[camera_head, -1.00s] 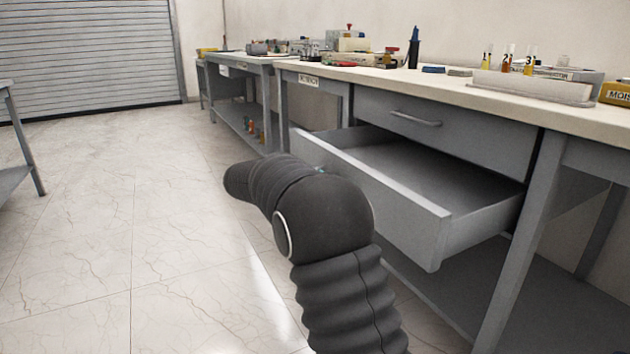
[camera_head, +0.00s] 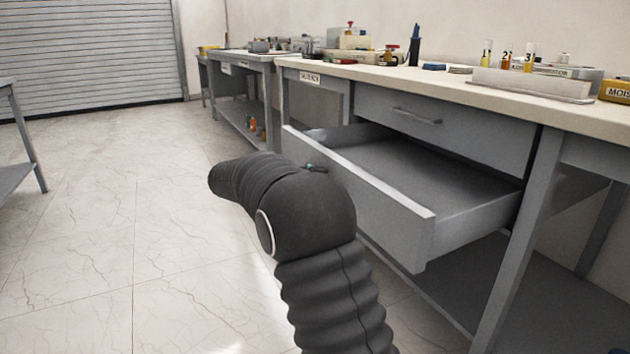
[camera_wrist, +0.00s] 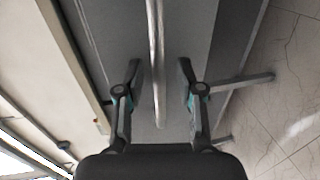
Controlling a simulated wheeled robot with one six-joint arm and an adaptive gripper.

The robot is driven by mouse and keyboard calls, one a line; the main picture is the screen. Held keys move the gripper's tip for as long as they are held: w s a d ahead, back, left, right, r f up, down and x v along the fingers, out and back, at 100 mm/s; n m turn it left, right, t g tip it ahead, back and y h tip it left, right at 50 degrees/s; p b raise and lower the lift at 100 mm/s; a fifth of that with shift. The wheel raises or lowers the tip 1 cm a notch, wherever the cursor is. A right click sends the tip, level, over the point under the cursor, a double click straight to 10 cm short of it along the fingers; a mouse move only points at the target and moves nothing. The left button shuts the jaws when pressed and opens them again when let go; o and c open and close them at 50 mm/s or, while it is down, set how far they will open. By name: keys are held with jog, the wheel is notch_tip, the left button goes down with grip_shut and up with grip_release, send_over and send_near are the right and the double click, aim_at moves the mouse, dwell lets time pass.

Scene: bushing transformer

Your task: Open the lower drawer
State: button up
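The lower drawer (camera_head: 380,208) is a grey drawer under the workbench. It is pulled well out, and its empty inside shows in the head view. In the wrist view its grey front (camera_wrist: 188,35) lies ahead, with a pale bar handle (camera_wrist: 155,50) running lengthwise. My gripper (camera_wrist: 160,68) is open, with one finger on each side of the handle and visible gaps to it.
A closed upper drawer (camera_head: 450,133) with its own handle (camera_head: 416,116) is above. The worktop (camera_head: 440,84) carries vials, boxes and tools. A lower shelf (camera_head: 500,285) runs beneath. A second bench (camera_head: 240,110) stands farther back. The tiled floor (camera_head: 120,240) at left is clear.

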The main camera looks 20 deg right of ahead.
jog(key=shift+a, duration=0.1)
jog(key=v, duration=1.2)
notch_tip(320, 180, down, 10)
jog(key=a+n+y, duration=0.2)
jog(key=n+y, duration=0.1)
jog(key=s+f+n+y+p, duration=0.1)
jog(key=s+f+y, duration=0.35)
jog(key=s, duration=0.45)
jog(key=s+d+r+m+t+y+p, duration=0.1)
jog(key=s+r, duration=0.3)
jog(key=s, duration=0.5)
jog(key=s+d+r+m+t+y+p, duration=0.1)
jog(key=s+r+m+y+p, duration=0.2)
jog(key=s, duration=0.7)
jog(key=s+d+r+m+t+y+p, duration=0.1)
jog(key=s+r+y+p, duration=0.3)
jog(key=s, duration=0.6)
jog(key=shift+d+r+m, duration=0.4)
jog(key=shift+d+r, duration=0.2)
jog(key=shift+r, duration=0.3)
